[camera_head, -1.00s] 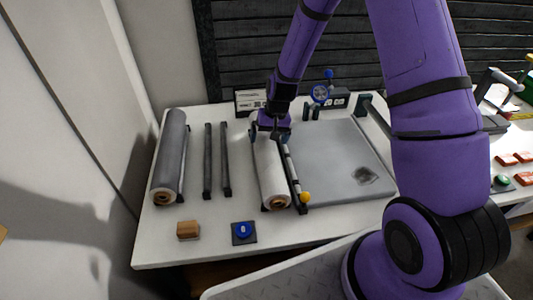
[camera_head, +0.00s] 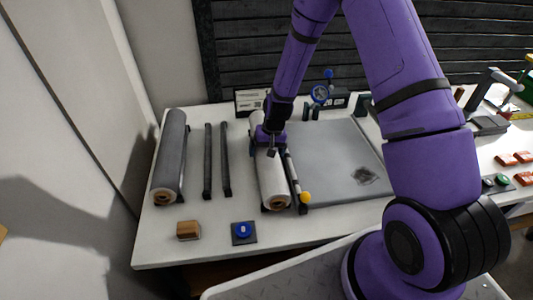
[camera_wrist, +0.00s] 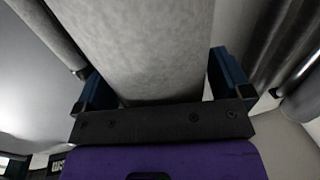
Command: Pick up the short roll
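A pale grey-white roll (camera_head: 272,185) lies lengthwise on the white table, in the middle, with its brown core facing the near edge. A darker grey roll (camera_head: 170,155) lies at the left of the table. My gripper (camera_head: 268,148) is over the far half of the pale roll. In the wrist view, my gripper's two blue fingers (camera_wrist: 160,85) stand on either side of the pale roll (camera_wrist: 150,45). They look open, with a narrow gap at the right finger.
Two empty dark rails (camera_head: 217,160) lie between the rolls. A thin bar with a yellow knob (camera_head: 305,197) runs close along the pale roll's right side, beside a grey mat (camera_head: 335,165). A wooden block (camera_head: 188,230) and a blue button (camera_head: 243,231) are in front.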

